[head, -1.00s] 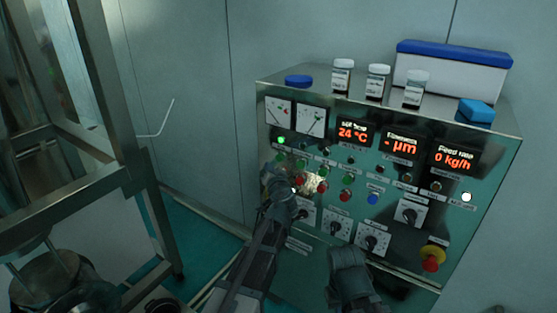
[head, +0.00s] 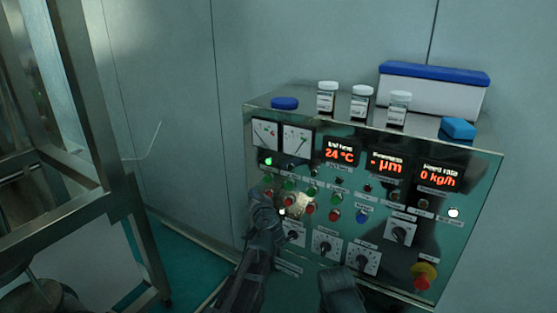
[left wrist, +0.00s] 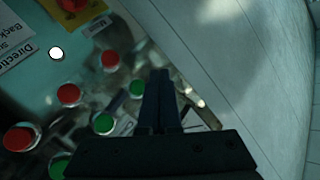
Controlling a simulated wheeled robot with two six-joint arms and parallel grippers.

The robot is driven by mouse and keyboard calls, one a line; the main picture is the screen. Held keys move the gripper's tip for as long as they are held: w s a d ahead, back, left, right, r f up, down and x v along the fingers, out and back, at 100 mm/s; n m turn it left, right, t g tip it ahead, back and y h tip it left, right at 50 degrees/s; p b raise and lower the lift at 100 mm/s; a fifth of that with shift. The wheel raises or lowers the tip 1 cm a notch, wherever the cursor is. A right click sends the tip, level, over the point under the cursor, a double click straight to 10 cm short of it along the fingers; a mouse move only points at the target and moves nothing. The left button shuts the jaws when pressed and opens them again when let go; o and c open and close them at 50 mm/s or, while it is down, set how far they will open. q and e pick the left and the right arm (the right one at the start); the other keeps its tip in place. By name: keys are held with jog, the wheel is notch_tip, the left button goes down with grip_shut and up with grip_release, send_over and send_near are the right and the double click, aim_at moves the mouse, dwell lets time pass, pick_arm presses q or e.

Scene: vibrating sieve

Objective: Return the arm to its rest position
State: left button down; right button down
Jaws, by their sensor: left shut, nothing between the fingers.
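My left arm comes up from the bottom of the head view. Its gripper (head: 262,200) is in front of the lower left of the steel control panel (head: 400,280), by the rows of red and green buttons. In the left wrist view the left gripper (left wrist: 160,75) has its fingers shut together and empty, with red and green buttons (left wrist: 69,94) beside and behind it. I cannot tell from these views whether the fingertips touch the panel. My other dark arm part (head: 342,290) shows at the bottom centre of the head view, and its fingers cannot be made out.
Three small bottles (head: 361,104), a blue-lidded box (head: 432,95) and blue items stand on the panel's top. A red emergency knob (head: 423,277) sits at its lower right. A metal frame (head: 75,130) stands at the left. Open floor lies between frame and panel.

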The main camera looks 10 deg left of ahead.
pick_arm(q)
jog(key=s+d+f+g+h+p, duration=0.1)
jog(key=s+d+f+g, duration=0.4)
jog(key=s, duration=0.6)
jog(key=s+d+f+m+g+h+p, duration=0.1)
jog(key=s+d+f+g+h, duration=0.2)
jog(key=s, duration=0.8)
jog(key=s+d+f+g+h+p, duration=0.1)
jog(key=s+d+f+g+h, duration=0.1)
jog(key=s+d+f+g, duration=0.4)
jog(key=s+d+f, duration=0.1)
jog(key=s+d, duration=0.1)
jog(key=s, duration=0.3)
jog(key=shift+s+d+m+g, duration=0.2)
jog(key=shift+s+m+g, duration=0.1)
jog(key=shift+s+g, duration=0.1)
